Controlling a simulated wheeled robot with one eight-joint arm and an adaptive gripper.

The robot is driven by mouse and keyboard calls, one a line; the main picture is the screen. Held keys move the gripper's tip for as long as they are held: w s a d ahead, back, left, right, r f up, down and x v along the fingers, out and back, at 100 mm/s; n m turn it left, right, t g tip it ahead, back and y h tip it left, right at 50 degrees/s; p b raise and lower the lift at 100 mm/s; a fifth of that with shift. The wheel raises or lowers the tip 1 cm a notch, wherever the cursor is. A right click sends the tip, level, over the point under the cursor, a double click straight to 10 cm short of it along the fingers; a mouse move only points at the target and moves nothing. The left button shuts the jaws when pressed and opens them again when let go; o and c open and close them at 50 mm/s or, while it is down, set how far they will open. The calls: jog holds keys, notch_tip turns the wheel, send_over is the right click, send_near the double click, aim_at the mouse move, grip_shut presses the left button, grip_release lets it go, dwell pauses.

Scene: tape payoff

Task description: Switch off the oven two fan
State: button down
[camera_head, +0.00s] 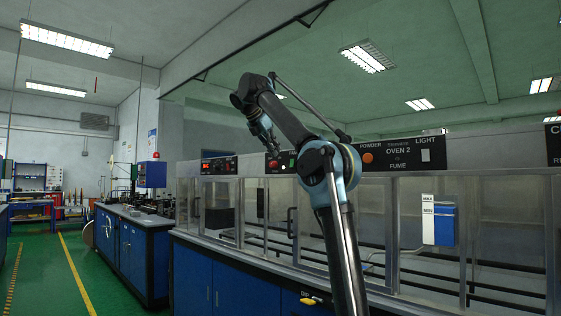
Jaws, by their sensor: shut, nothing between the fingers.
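The black panel labelled OVEN 2 (399,165) is on the upper front of the long glazed cabinet, right of my arm's elbow. It reads POWDER, FUME and LIGHT. It carries an orange-red round knob or lamp (367,158) at its left and a white switch plate (426,155) under LIGHT. No switch marked as a fan is legible. My gripper (273,153) is small in the view and points down, shut and empty. It appears in front of another dark panel (281,168) with a red round button. I cannot tell whether it touches that panel. My arm hides part of the cabinet front.
Glass doors with dark handles (291,222) run along the cabinet above blue cupboards (222,287). A blue box with a MAX label (444,225) is at the right. A blue workbench (128,250) stands at left. The green floor (45,285) is open there.

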jog(key=shift+v, duration=2.6)
jog(key=shift+w+d+r, duration=0.1)
jog(key=shift+w+r, duration=0.05)
jog(key=shift+s+f+g, duration=0.3)
jog(key=shift+s+f, duration=0.05)
jog(key=shift+f, duration=0.25)
jog(key=shift+w+f, duration=0.1)
jog(key=shift+w+d+r+x, duration=0.15)
jog(key=shift+w+r+x, duration=0.1)
jog(key=shift+x, duration=1.85)
jog(key=shift+w+d+r+x, duration=0.2)
jog(key=shift+w+r+x, duration=0.05)
jog(key=shift+x, duration=1.85)
jog(key=shift+w+d+r+x, duration=0.15)
jog(key=shift+w+r+x, duration=0.1)
jog(key=shift+x, duration=1.85)
